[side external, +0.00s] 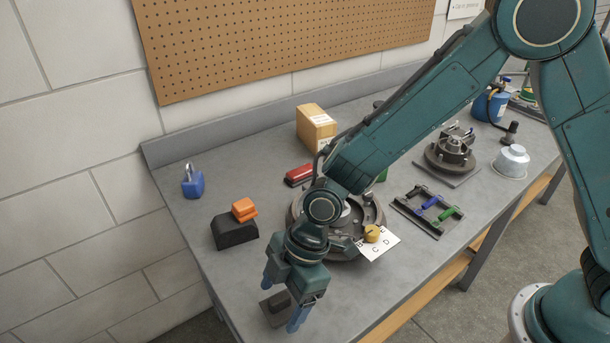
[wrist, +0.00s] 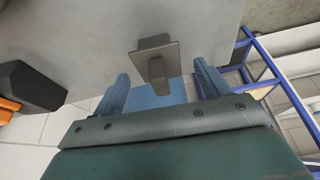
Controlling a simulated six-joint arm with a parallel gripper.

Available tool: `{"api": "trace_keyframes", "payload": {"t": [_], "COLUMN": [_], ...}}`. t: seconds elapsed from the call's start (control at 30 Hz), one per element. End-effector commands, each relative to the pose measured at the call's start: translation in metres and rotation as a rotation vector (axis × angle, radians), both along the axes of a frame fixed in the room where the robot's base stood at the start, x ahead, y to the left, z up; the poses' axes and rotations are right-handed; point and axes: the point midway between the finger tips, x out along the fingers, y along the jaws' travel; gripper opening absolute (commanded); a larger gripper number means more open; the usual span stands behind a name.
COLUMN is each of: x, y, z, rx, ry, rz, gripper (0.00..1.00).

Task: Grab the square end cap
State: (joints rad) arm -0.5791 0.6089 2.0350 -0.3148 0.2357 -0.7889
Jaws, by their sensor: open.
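The square end cap (side external: 272,312) is a dark grey square plate with a raised block on it. It lies near the front left end of the grey bench. In the wrist view the end cap (wrist: 160,52) shows its plate and its block, which points toward my gripper. My gripper (side external: 284,303) has blue fingers, spread apart and empty, above and around the end cap in the side view, where it partly covers the cap. In the wrist view the fingertips of my gripper (wrist: 160,72) lie to either side of the block.
A black block (side external: 234,233) with an orange piece (side external: 244,209) on it sits to the left. A blue padlock (side external: 192,183) is farther back. A round dark fixture (side external: 356,246) with a lettered card (side external: 384,247) stands behind my gripper. The bench edge is close to the end cap.

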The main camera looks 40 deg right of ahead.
Motion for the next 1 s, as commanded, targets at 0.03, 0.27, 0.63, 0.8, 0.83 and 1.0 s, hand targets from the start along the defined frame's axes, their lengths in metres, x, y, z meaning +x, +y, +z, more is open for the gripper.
{"api": "trace_keyframes", "payload": {"t": [0.03, 0.27, 0.63, 0.8, 0.83, 1.0], "x": [-0.0002, 0.0008, 0.0007, 0.0007, 0.0007, 0.0008], "y": [0.0017, 0.0049, 0.0048, 0.0048, 0.0048, 0.0048], "z": [-0.0045, -0.0119, -0.0117, -0.0116, -0.0116, -0.0115], "rx": [-0.001, 0.0, 0.0, 0.0, 0.0, 0.001], "ry": [0.001, -0.001, -0.001, -0.001, -0.001, -0.001], "rz": [0.0, -0.002, -0.001, -0.001, -0.001, 0.0], "gripper": [0.75, 0.75, 0.75, 0.58, 0.52, 0.25]}}
